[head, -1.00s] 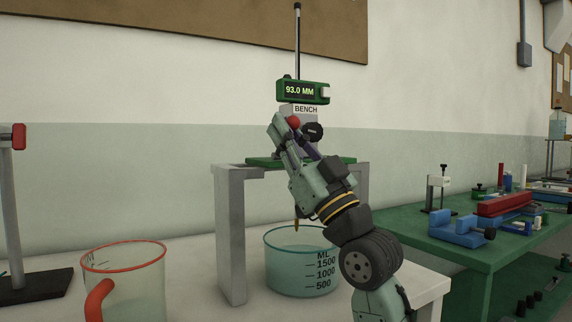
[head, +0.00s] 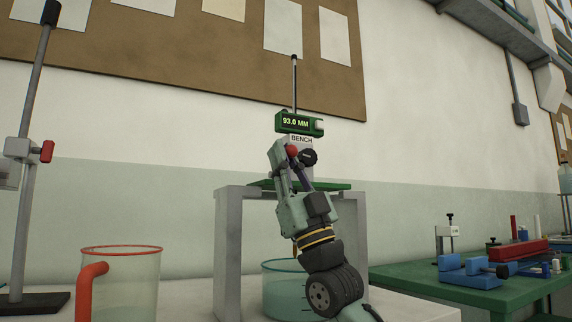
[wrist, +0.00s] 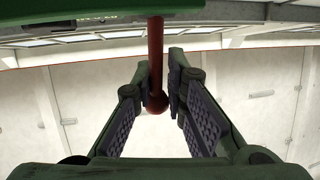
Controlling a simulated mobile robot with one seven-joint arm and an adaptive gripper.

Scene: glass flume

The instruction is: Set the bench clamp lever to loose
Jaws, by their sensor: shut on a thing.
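The bench clamp lever shows as a red ball (head: 292,149) just below the BENCH label (head: 301,139) in the head view. In the wrist view, the lever is a dark red rod (wrist: 156,45) hanging from a green part at the top, with a ball at its lower end. My gripper (head: 284,151) reaches up to it from below. In the wrist view, my gripper (wrist: 160,80) has its fingers on either side of the rod and ball and is shut on the lever. The finger contact is partly hidden in the head view.
The green gauge (head: 298,124) reads 93.0 MM on a vertical rod. A grey stand (head: 228,250) with a green top straddles a beaker (head: 280,290). A red-handled jug (head: 120,285) and a clamp stand (head: 27,190) are at left. A cluttered green bench (head: 480,290) is at right.

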